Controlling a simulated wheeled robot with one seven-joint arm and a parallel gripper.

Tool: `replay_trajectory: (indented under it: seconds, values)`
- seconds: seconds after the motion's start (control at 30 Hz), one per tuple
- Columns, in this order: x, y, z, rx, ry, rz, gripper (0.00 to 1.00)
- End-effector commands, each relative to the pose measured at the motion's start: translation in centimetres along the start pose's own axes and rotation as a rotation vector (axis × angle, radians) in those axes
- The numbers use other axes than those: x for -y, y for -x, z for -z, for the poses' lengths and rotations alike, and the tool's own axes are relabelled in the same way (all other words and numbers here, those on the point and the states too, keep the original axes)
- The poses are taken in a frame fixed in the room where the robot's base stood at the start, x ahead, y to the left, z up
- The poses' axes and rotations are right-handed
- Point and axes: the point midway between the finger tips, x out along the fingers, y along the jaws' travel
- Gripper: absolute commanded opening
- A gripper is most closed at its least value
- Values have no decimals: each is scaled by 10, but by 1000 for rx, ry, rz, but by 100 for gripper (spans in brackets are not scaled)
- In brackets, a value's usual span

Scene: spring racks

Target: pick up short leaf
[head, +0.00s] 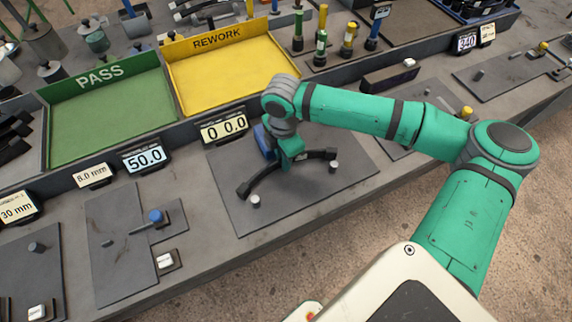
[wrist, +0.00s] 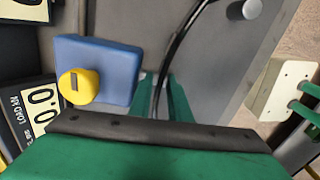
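A dark, curved leaf (head: 268,175) with thick ends is at the grey plate (head: 225,185) in front of the "0 0.0" display. I cannot tell whether it touches the plate. My gripper (head: 290,157) points down at the leaf's middle. In the wrist view the leaf (wrist: 180,38) runs as a thin black strip down between the green fingers of my gripper (wrist: 164,98). The fingers stand close on both sides of it. Their contact with the leaf is hidden, so I cannot tell if they are shut.
A blue block (wrist: 112,60) with a yellow knob (wrist: 78,86) is close beside my gripper. Short pegs (head: 255,201) stand on the plate. The green PASS tray (head: 105,118) and yellow REWORK tray (head: 235,75) lie behind. A "50.0" display (head: 144,157) stands to the left.

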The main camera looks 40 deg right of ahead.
Motion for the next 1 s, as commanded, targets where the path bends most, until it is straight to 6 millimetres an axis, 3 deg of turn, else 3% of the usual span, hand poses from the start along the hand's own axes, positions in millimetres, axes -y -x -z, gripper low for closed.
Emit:
replay_trajectory:
  seconds: [0.03,0.1,1.0]
  values:
    - [0,0,1,0,1,0,10]
    - [0,0,1,0,2,0,0]
    - [0,0,1,0,2,0,0]
